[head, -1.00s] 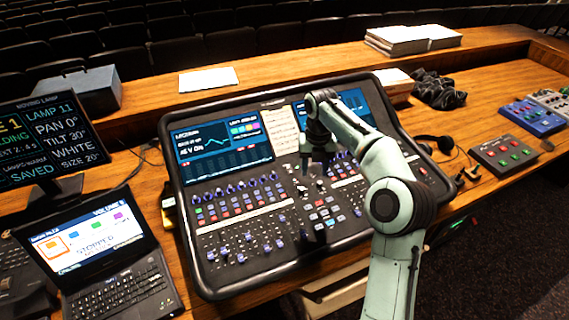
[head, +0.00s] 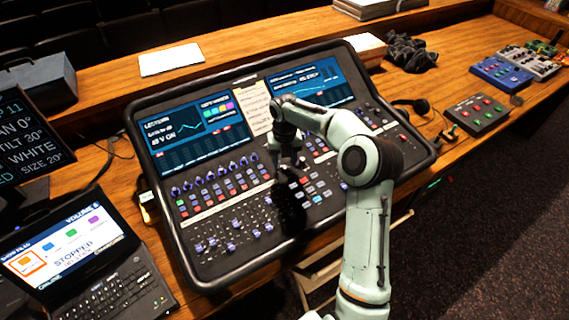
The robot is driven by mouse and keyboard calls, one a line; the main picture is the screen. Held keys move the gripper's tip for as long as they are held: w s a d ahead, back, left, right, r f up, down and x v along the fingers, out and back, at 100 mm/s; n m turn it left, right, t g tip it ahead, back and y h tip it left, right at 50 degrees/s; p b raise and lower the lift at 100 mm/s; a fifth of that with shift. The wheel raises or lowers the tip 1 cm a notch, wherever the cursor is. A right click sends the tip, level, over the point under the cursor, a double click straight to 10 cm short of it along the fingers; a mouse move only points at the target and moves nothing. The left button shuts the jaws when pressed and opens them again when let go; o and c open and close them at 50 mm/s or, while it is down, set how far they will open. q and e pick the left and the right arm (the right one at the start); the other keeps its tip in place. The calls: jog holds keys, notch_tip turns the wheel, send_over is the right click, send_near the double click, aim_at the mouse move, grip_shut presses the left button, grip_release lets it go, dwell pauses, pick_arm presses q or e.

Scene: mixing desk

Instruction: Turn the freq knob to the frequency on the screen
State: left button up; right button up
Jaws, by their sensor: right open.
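The mixing desk (head: 200,88) is a black console, tilted on the wooden table, with rows of knobs, faders and coloured buttons. Its left screen (head: 196,125) shows a curve and text. I cannot tell which knob is the freq knob; my right arm covers part of the controls. My right gripper (head: 291,170) points down over the middle of the panel, open, with nothing visible between its fingers. I cannot tell whether it touches a knob. My left gripper is not in view.
A laptop (head: 112,280) and a dark monitor (head: 28,140) stand at the left. Headphones (head: 412,103), a small button box (head: 478,114) and a blue pedal unit (head: 500,74) lie at the right. White paper (head: 171,62) lies on the back ledge.

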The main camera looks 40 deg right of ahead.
jog(key=shift+f, duration=1.1)
grip_shut()
jog(key=shift+m, duration=0.3)
